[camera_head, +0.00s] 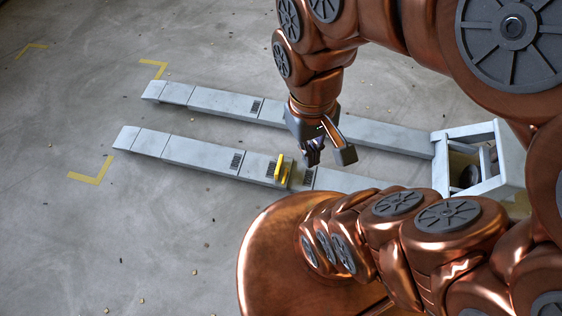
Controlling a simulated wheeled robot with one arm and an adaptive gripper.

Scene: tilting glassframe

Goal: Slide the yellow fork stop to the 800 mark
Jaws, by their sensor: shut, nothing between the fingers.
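The yellow fork stop (280,168) stands upright across the nearer grey fork (200,154), towards the fork's right half. Dark striped labels mark this fork: one (236,161) lies left of the stop, one (271,169) is right beside it, and one (308,178) is to its right. Their numbers are too small to read, so I cannot tell which is 800. My gripper (326,157) points down, just right of the stop in the picture and apart from it. It is shut and empty. My arm hides part of the nearer fork's right end.
The farther grey fork (215,101), with a similar label (256,106), runs behind the nearer one. Both lead right to a grey frame (462,135). Yellow corner marks (91,171) lie on the concrete floor (60,240). The floor at left is mostly clear, with small scattered debris.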

